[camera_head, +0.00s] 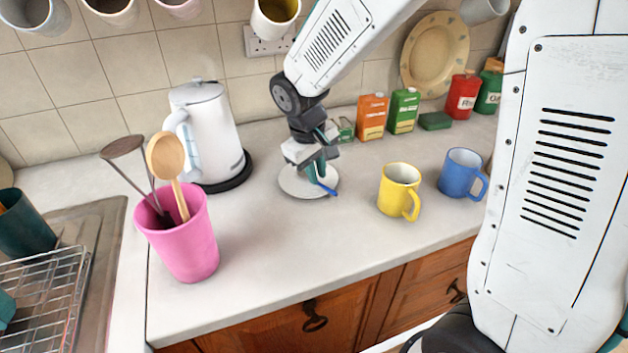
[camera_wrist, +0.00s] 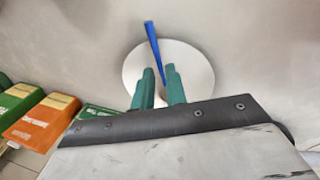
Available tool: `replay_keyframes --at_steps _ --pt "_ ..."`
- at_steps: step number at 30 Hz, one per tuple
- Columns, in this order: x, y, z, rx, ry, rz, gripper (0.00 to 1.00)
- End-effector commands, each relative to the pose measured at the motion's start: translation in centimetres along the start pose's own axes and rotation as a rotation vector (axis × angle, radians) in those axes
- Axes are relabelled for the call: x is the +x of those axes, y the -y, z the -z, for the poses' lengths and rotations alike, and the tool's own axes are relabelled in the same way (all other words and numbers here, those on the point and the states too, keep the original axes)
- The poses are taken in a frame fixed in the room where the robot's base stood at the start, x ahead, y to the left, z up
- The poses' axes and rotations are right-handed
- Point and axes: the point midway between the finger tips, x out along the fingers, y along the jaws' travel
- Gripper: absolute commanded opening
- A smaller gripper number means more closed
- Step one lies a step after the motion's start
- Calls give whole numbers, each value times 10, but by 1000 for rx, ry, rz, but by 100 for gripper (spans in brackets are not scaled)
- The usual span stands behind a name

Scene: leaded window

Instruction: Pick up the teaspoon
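The teaspoon has a blue handle (camera_head: 328,188) that shows at the right part of a white saucer (camera_head: 293,187). In the wrist view the blue handle (camera_wrist: 153,42) runs from between my fingertips to beyond the far rim of the saucer (camera_wrist: 200,72). The spoon's other end is mostly hidden by my fingers. My gripper (camera_head: 318,180) points down over the saucer. In the wrist view its two green fingers (camera_wrist: 160,72) stand apart on either side of the teaspoon, with a narrow gap between them. Contact with the spoon is not clear.
A yellow mug (camera_head: 396,187) and a blue mug (camera_head: 460,172) stand to the right. A white kettle (camera_head: 212,135) and a pink utensil pot (camera_head: 185,245) stand to the left. Orange (camera_head: 371,118) and green (camera_head: 403,112) boxes stand behind. Counter in front of the saucer is clear.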

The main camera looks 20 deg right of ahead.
Motion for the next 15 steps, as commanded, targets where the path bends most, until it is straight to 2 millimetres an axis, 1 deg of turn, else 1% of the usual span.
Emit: replay_keyframes --at_steps 1,4,7,12,13,14,15 --pt "8 0 -1 0 3 0 14" --pt "18 0 0 1 1 0 14" --pt "22 0 0 2 0 0 14" --pt "21 0 0 2 -1 0 14" --pt "21 0 0 1 -1 0 8" --pt "21 0 0 1 -1 0 0" --pt "21 0 0 1 -1 0 0"
